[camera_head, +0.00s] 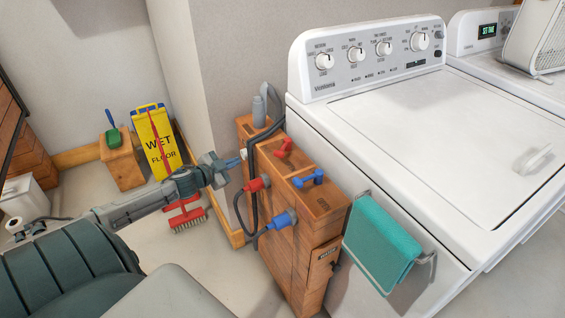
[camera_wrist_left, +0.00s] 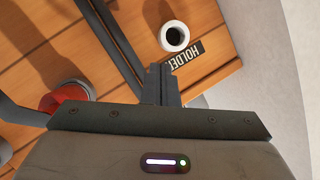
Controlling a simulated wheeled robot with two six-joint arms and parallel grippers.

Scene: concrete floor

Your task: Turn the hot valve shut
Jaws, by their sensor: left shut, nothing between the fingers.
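The hot valve's red handle (camera_head: 283,148) sits on top of a wooden box (camera_head: 320,200) beside the washer. A blue handle (camera_head: 308,178) sits in front of it. A red hose fitting (camera_head: 257,184) and a blue hose fitting (camera_head: 283,220) stick out of the box's left face. My left gripper (camera_head: 243,155) is shut and empty, at the box's left side, left of the red handle and apart from it. In the left wrist view the shut fingers (camera_wrist_left: 162,82) are over wood, with a red round part (camera_wrist_left: 66,97) at left. My right gripper is not in view.
A dark hose (camera_head: 240,208) loops beside the box. The white washer (camera_head: 440,130) stands close on the right, with a teal towel (camera_head: 382,240) on its rail. A white ring (camera_wrist_left: 174,36) sits by a "HOLDER" label (camera_wrist_left: 196,62). A yellow wet floor sign (camera_head: 155,140) stands behind my arm.

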